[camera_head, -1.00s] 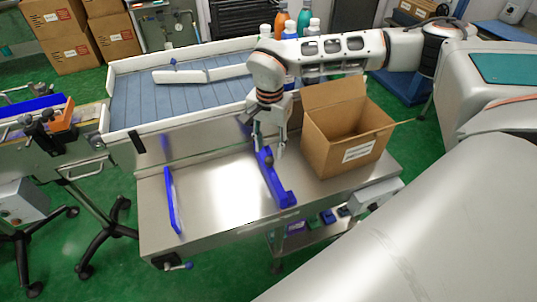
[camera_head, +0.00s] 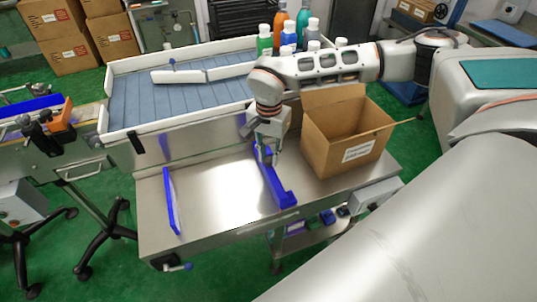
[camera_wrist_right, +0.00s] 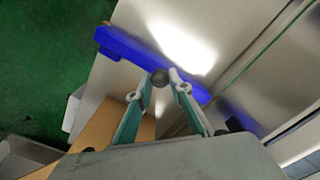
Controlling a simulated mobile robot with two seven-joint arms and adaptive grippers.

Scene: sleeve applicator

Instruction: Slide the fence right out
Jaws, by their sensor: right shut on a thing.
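A blue fence (camera_head: 279,189) stands on the steel table, running from front to back near the cardboard box. It also shows in the right wrist view (camera_wrist_right: 128,46), with a dark round knob (camera_wrist_right: 160,78) on it. My right gripper (camera_head: 267,158) is over the fence. In the right wrist view its two fingertips (camera_wrist_right: 159,80) are shut on the knob from both sides. In the head view the hand hides the knob and part of the fence. A second, thinner blue fence (camera_head: 171,202) stands apart at the table's left side. My left gripper is not in view.
The steel table (camera_head: 215,190) is bare between the two fences. An open cardboard box (camera_head: 340,145) stands close to the right of the right-hand fence. A conveyor (camera_head: 180,95) with white walls lies behind, and several bottles (camera_head: 290,35) stand beyond it.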

